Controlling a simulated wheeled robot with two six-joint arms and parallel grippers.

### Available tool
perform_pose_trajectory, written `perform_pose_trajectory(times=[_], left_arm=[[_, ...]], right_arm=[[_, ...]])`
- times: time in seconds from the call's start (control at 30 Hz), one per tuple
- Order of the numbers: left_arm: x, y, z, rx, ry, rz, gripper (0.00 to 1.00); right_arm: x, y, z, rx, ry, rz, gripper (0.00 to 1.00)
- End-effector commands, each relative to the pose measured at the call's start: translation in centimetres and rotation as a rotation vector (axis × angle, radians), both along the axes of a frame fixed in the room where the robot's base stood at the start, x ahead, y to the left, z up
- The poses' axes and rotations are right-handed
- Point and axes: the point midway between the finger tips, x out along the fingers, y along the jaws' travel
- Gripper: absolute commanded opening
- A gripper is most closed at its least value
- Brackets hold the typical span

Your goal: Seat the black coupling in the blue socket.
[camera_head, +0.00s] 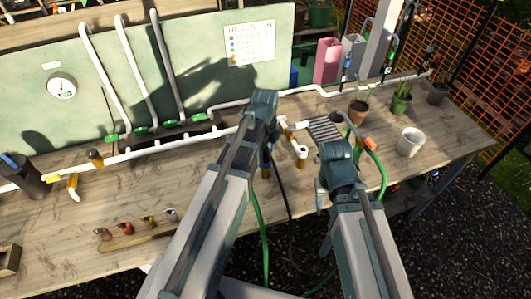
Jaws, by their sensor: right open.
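I cannot pick out the black coupling with certainty; a small dark piece (337,117) shows beyond my right gripper, too small to identify. My right gripper (325,190) is open near the front of the bench, to the right of the left one.
A wooden bench (215,255) carries a long white pipe (130,153) with green fittings. A small wooden rack (140,234) holds several coloured fittings at front left. Plant pots and a white pot (410,142) stand at right. A green hose (377,172) hangs near my right arm.

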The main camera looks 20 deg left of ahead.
Motion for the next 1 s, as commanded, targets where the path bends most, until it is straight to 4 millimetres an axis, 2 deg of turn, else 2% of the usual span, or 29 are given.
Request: perform_pose_trajectory(times=[0.27,0.47,0.67,1.0], left_arm=[[0.1,0.0,0.1,0.000,-0.001,0.000,0.79],[0.1,0.0,1.1,0.000,-0.001,0.000,0.79],[0.0,0.0,3.3,0.000,-0.001,0.000,0.79],[0.0,0.0,8.4,0.000,-0.001,0.000,0.79]], right_arm=[[0.0,0.0,0.1,0.000,0.000,-0.002,0.50],[0.0,0.0,1.1,0.000,0.000,-0.001,0.50],[0.0,0.0,3.3,0.000,0.000,0.000,0.50],[0.0,0.0,8.4,0.001,0.000,-0.006,0.50]])
